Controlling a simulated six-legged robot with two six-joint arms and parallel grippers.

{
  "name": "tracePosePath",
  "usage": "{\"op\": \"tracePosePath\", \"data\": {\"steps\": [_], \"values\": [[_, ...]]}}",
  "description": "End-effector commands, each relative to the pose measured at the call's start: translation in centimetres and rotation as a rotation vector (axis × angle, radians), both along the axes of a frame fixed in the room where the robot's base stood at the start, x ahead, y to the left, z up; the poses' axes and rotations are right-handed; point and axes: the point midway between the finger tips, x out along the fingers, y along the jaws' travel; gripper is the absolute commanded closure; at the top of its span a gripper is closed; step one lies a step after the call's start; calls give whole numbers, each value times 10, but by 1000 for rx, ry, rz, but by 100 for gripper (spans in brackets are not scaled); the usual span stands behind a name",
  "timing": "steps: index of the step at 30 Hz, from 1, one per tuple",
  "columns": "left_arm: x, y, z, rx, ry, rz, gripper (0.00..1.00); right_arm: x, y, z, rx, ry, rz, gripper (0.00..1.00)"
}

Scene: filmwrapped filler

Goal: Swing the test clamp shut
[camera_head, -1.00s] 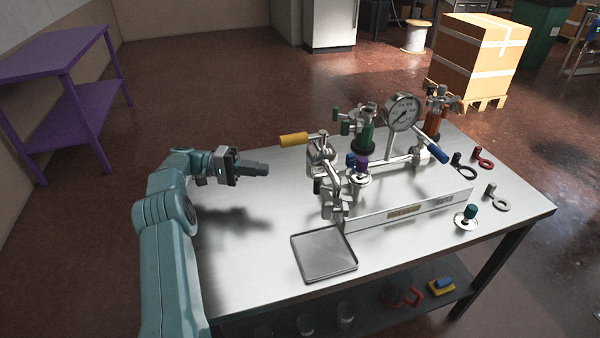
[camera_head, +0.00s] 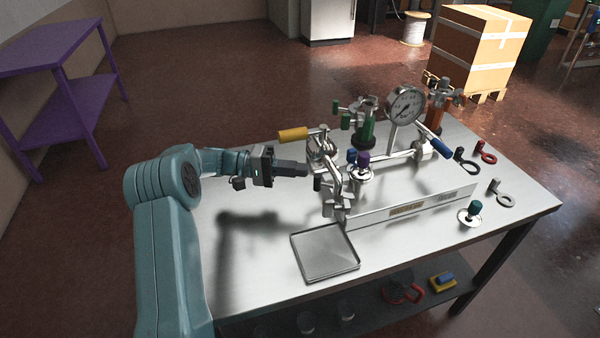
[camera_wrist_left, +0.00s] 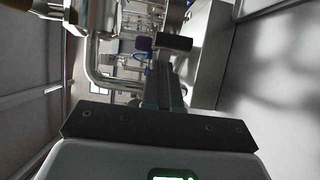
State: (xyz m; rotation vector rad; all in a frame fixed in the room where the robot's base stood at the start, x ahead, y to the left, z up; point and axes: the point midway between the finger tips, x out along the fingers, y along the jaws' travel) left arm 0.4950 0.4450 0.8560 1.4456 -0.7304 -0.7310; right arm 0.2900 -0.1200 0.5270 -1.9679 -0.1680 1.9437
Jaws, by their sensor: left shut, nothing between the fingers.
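The metal test rig (camera_head: 405,212) stands on the steel bench. At its left end is a silver clamp assembly (camera_head: 320,150) with a yellow handle (camera_head: 293,135) pointing left and a bent silver arm (camera_head: 331,170). I cannot tell for certain which part is the test clamp, or how far open it is. My left gripper (camera_head: 306,170) is shut and empty, just left of the bent arm and below the yellow handle. Whether it touches is unclear. In the left wrist view, the dark fingers (camera_wrist_left: 165,86) point toward the bent silver pipe-like arm (camera_wrist_left: 97,72). My right gripper is not in view.
A pressure gauge (camera_head: 405,105), green valve (camera_head: 363,125) and blue handle (camera_head: 434,144) rise from the rig. A shallow tray (camera_head: 325,277) lies in front. Loose rings and a teal-topped fitting (camera_head: 472,212) lie at right. The bench's left part is clear.

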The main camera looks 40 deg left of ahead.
Motion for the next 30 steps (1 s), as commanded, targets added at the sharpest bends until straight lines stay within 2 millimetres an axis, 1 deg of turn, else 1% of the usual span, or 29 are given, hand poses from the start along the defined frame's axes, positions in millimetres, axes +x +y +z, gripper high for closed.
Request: {"op": "tracePosePath", "data": {"steps": [1, 3, 6, 20, 30], "values": [[-1, -6, 0, -1, 0, -1, 100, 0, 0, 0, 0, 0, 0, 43], [-1, -11, 0, -1, 0, -1, 100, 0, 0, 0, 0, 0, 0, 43], [-1, -15, 0, -1, -1, 0, 100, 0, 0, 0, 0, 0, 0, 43], [-1, -16, 0, -1, -1, 1, 100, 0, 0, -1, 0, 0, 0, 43], [4, -26, -1, -2, 0, 27, 100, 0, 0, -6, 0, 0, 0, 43]]}}
